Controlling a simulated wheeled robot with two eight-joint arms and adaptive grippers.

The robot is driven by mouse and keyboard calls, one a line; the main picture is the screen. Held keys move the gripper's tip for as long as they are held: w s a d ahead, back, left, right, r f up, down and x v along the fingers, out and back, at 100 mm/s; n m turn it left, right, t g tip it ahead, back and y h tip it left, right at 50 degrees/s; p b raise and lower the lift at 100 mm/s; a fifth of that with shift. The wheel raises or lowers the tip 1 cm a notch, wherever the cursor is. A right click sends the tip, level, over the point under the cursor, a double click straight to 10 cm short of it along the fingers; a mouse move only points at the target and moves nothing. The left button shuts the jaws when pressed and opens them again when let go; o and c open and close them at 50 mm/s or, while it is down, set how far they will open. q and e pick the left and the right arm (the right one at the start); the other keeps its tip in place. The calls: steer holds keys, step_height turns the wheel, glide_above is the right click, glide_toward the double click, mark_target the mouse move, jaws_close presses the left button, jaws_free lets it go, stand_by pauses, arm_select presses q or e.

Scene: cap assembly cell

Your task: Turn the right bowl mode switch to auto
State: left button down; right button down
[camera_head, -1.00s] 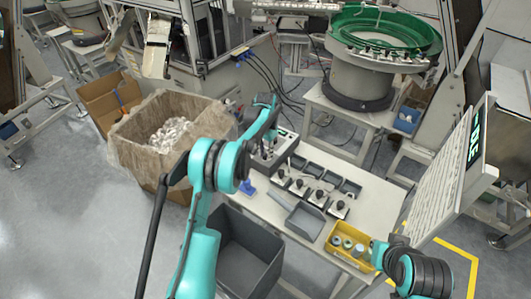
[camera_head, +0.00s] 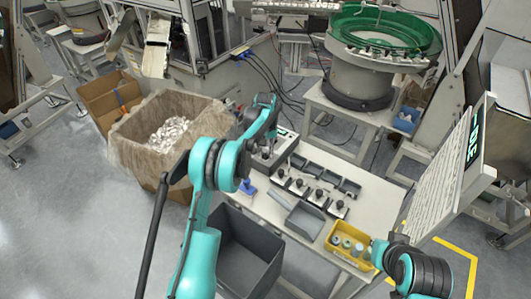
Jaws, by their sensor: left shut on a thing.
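A grey control box (camera_head: 283,146) with a small display stands at the back left end of the white table. My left arm reaches over it from the left, and my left gripper (camera_head: 265,149) is down at its front, shut on the small mode switch there. The gripper hides the switch, so I cannot read its position. Several small boxes with black knobs (camera_head: 318,196) stand in a row along the table. My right gripper (camera_head: 377,252) is at the lower right, beside a yellow bin (camera_head: 335,252); its fingers are too hidden to tell open from shut.
Grey trays (camera_head: 305,219) lie by the knob boxes, with a blue item (camera_head: 248,192) at the table's left edge. A dark grey bin (camera_head: 243,262) stands in front. A green bowl feeder (camera_head: 372,50) is behind; a slatted panel (camera_head: 440,188) stands right.

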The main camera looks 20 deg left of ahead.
mark_target(265, 154)
arm_select(q)
steer(key=shift+n, duration=0.4)
steer(key=c, duration=1.3)
jaws_free()
step_height(265, 154, up, 12)
